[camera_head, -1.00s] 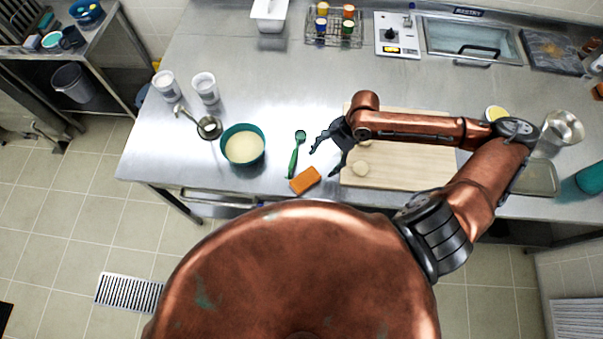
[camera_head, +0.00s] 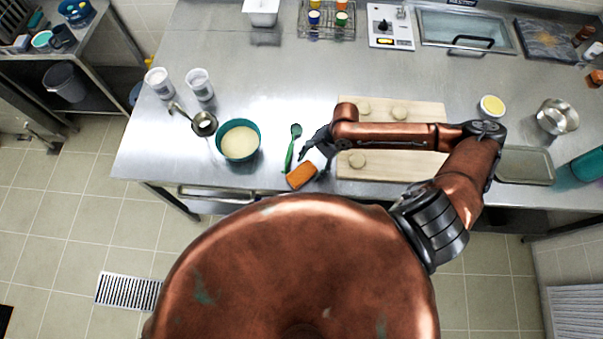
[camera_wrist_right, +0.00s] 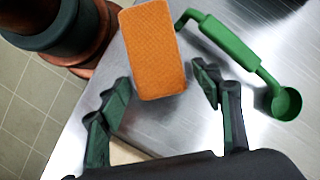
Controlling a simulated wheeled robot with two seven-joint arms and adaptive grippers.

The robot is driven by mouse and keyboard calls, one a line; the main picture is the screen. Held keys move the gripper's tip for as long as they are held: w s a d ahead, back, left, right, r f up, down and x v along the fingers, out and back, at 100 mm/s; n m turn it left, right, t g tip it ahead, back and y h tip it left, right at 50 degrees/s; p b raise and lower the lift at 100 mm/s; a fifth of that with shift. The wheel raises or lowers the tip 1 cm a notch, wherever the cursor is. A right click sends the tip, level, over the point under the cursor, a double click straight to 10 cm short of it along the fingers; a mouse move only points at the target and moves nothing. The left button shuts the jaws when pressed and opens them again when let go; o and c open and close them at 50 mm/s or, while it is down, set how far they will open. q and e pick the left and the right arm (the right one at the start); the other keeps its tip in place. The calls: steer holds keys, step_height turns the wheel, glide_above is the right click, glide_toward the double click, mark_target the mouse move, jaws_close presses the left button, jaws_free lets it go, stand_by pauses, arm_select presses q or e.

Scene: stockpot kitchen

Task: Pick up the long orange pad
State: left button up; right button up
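The long orange pad (camera_head: 301,176) lies on the steel counter near its front edge, left of the cutting board. In the right wrist view the pad (camera_wrist_right: 153,50) is ahead of my right gripper (camera_wrist_right: 165,82). In the head view my right gripper (camera_head: 311,158) is just above and right of the pad, low over the counter. I cannot tell its exact height. My left gripper is not in view.
A green ladle (camera_head: 291,149) lies close beside the pad; it also shows in the right wrist view (camera_wrist_right: 235,45). A teal bowl of pale batter (camera_head: 238,140) stands further left. The cutting board (camera_head: 385,172) with several dough rounds is on the right.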

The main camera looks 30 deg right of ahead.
mark_target(307, 169)
steer(key=c, duration=1.1)
steer(key=shift+r, duration=0.1)
steer(key=shift+r, duration=0.55)
steer(key=shift+s+d+r, duration=0.1)
steer(key=shift+s+r, duration=0.1)
steer(key=shift+r, duration=1)
steer(key=shift+s+d+r+p, duration=0.2)
steer(key=shift+s+r+p, duration=1.35)
steer(key=shift+s+p, duration=0.55)
steer(key=shift+s+d+r+p, duration=0.15)
steer(key=shift+s+r+p, duration=1.55)
steer(key=shift+s, duration=0.75)
steer(key=shift+s+d+r+p, duration=0.2)
steer(key=shift+s+r+p, duration=1.25)
steer(key=shift+s+p, duration=0.65)
steer(key=shift+s, duration=0.15)
